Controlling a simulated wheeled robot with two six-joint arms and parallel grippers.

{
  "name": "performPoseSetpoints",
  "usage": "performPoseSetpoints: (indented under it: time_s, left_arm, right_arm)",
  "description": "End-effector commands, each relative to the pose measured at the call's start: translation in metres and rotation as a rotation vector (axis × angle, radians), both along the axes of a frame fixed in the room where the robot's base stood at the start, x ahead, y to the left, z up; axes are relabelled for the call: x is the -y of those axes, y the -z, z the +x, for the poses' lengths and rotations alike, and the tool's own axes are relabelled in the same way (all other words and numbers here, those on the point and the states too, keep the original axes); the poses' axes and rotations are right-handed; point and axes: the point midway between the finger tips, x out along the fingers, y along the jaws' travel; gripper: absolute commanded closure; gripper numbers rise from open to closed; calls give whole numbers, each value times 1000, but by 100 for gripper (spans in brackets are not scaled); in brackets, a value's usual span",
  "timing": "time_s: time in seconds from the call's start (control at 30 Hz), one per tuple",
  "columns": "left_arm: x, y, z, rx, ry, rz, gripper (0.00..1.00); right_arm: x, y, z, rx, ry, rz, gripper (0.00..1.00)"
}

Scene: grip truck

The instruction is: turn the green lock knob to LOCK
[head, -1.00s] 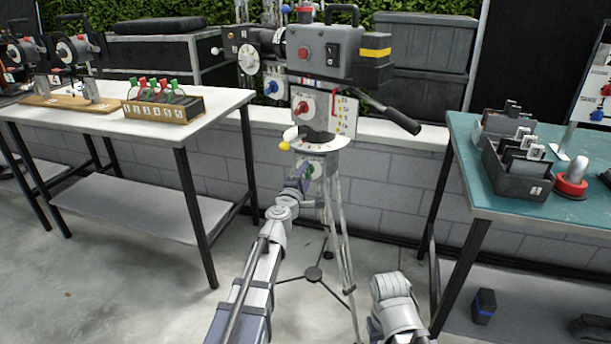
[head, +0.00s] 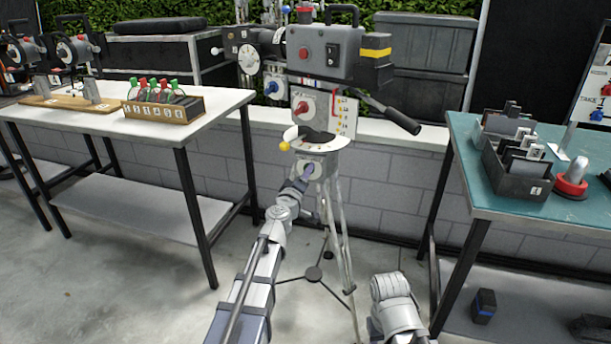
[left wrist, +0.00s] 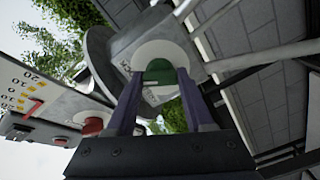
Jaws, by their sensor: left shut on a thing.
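The green lock knob (left wrist: 159,72) sits on a round white plate (left wrist: 172,54) on the block below the camera head. The left wrist view shows it between the fingertips of my left gripper. My left gripper (head: 309,171) is shut on the knob, one purple finger on each side. In the head view the gripper and wrist hide the knob. The markings around the plate are partly covered and too small to read, so I cannot tell the knob's setting. My right arm shows at the bottom of the head view, but its gripper is not visible.
The film camera (head: 325,50) stands on a tripod (head: 345,235) with a red knob (head: 303,108) above my gripper and a pan handle (head: 402,122) to the right. A white table (head: 225,101) is at left, a teal table (head: 530,208) at right. The floor between is mostly clear.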

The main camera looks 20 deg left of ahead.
Motion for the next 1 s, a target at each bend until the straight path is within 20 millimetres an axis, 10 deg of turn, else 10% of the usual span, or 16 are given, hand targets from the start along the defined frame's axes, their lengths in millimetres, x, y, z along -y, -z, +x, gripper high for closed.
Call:
performPoseSetpoints:
  time_s: [0.57,0.6,1.0]
  left_arm:
    - [2,1,-1,1,4,34,100]
    - [2,1,-1,1,4,34,46]
    - [1,0,-1,1,1,32,18]
  right_arm:
    - [0,1,0,0,0,0,50]
    - [0,1,0,0,0,0,50]
    - [0,0,0,0,0,0,50]
